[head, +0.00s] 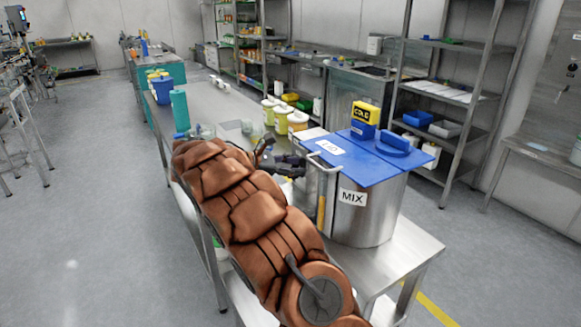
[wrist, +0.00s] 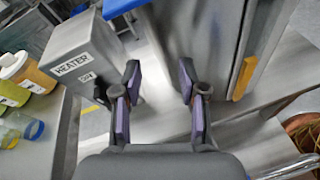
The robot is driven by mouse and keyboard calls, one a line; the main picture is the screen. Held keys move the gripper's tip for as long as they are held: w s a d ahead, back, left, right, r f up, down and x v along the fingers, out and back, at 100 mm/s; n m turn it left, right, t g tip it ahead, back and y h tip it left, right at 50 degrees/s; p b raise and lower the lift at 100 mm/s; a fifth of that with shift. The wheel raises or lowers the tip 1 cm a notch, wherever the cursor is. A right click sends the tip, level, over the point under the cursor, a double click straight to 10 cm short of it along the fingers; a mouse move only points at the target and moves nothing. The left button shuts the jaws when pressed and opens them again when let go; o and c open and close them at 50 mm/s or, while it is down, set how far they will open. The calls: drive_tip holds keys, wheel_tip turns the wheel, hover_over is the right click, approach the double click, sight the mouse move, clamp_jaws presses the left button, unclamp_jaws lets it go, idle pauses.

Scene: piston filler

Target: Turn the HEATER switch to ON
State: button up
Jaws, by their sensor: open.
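The grey heater box (wrist: 85,55) stands at the left in the wrist view, with a HEATER label and a smaller label below it, too small to read surely. A dark switch knob (wrist: 101,96) sits low on its face, partly behind my left finger; its setting cannot be told. My gripper (wrist: 158,82) is open and empty, with its left finger close to the knob in the picture. Contact cannot be told. In the head view my gripper (head: 279,158) is beside the MIX tank. I cannot make out the switch there.
The steel MIX tank (head: 366,215) with blue lid (head: 365,165) stands right of my arm. Yellow and white jars (head: 298,122) stand behind on the table. Blue-banded glass (wrist: 33,130) is at the wrist view's left.

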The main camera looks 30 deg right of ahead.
drive_tip(key=w+f+n+t+h+b, duration=0.15)
drive_tip(key=w+f+n+h, duration=0.45)
drive_tip(key=w, duration=0.6)
drive_tip(key=d+f+m+y+p, duration=0.1)
drive_tip(key=d+y, duration=0.1)
drive_tip(key=d, duration=0.5)
drive_tip(key=shift+f+t, duration=0.1)
drive_tip(key=shift+t, duration=0.15)
clamp_jaws()
